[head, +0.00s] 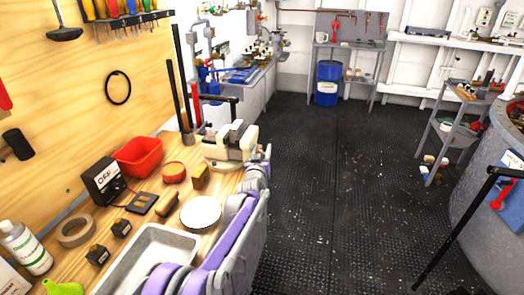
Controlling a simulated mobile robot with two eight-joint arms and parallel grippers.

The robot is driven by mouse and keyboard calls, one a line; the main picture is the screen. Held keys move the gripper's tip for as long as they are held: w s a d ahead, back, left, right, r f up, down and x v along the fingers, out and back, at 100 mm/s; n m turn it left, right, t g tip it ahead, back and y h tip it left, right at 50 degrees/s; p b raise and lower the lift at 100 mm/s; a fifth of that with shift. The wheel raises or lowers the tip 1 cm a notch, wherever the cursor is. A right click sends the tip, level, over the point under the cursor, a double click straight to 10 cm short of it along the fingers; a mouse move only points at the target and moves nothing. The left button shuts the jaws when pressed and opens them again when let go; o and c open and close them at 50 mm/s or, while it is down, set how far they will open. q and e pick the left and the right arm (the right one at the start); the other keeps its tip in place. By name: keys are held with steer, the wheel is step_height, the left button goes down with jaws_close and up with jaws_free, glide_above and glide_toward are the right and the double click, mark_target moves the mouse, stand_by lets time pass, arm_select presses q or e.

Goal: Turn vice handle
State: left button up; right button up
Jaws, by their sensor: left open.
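The vice (223,151), a cream and grey bench vice, is mounted at the far right corner of the wooden workbench (187,235). My left arm reaches up along the bench's right edge. My left gripper (264,153) is at the right side of the vice, close to it, with its jaws open. I cannot tell whether it touches the vice. I cannot make out the vice handle clearly; the gripper and wrist cover part of that side. My right gripper is not in view.
A red bin (138,155), a white plate (200,212), a metal tray (150,258), a tape roll (76,231) and small blocks crowd the bench. Long upright bars (180,85) stand behind the vice. The dark riveted floor (335,190) to the right is open.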

arm_select(q)
jaws_close()
stand_by(1.4)
